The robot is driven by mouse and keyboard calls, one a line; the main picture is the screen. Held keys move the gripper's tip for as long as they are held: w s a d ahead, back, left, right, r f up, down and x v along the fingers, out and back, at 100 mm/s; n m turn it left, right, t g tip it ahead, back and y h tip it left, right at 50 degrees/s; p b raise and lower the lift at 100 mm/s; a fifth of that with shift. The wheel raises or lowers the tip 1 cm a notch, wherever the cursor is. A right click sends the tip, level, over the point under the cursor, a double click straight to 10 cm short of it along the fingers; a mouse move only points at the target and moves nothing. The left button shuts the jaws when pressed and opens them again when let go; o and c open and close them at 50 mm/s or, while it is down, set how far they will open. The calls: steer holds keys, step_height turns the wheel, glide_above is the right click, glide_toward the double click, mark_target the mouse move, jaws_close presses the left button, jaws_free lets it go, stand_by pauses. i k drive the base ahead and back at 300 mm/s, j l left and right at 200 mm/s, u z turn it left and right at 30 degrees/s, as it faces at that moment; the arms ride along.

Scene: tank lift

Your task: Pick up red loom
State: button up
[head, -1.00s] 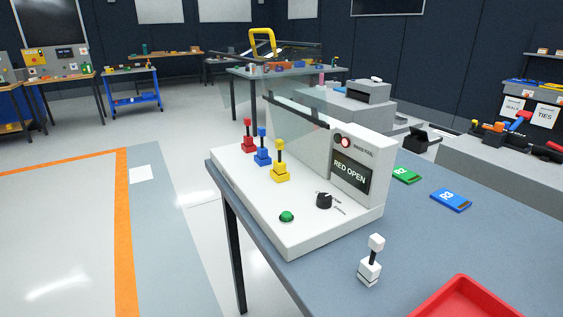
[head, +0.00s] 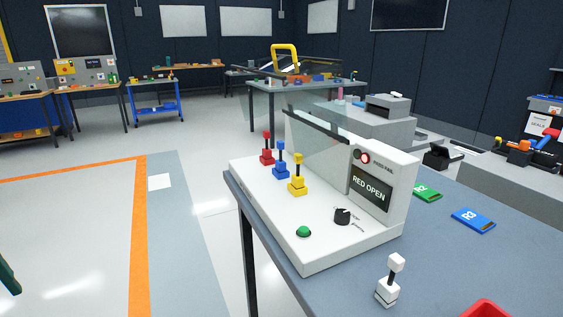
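The red loom (head: 267,149) looks like a red block base with a dark stem and red top. It stands upright at the far left of a row on the white panel unit (head: 322,215). A blue one (head: 281,161) and a yellow one (head: 298,178) stand beside it, nearer to me. The unit's display (head: 369,185) reads "RED OPEN". A clear tilted cover (head: 318,112) rises behind the row. My gripper is not in view.
The unit sits on a grey-blue table (head: 449,264). A white loom-like piece (head: 389,282), a green card (head: 426,193), a blue card (head: 473,219) and a red tray (head: 487,309) share the table. Open floor (head: 75,225) lies to the left.

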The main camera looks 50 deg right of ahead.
mark_target(266, 152)
steer(key=i+l+z, duration=0.3)
steer(key=i, duration=0.3)
steer(key=i+j+z, duration=0.1)
steer(key=i+z, duration=0.2)
steer(key=i, duration=0.3)
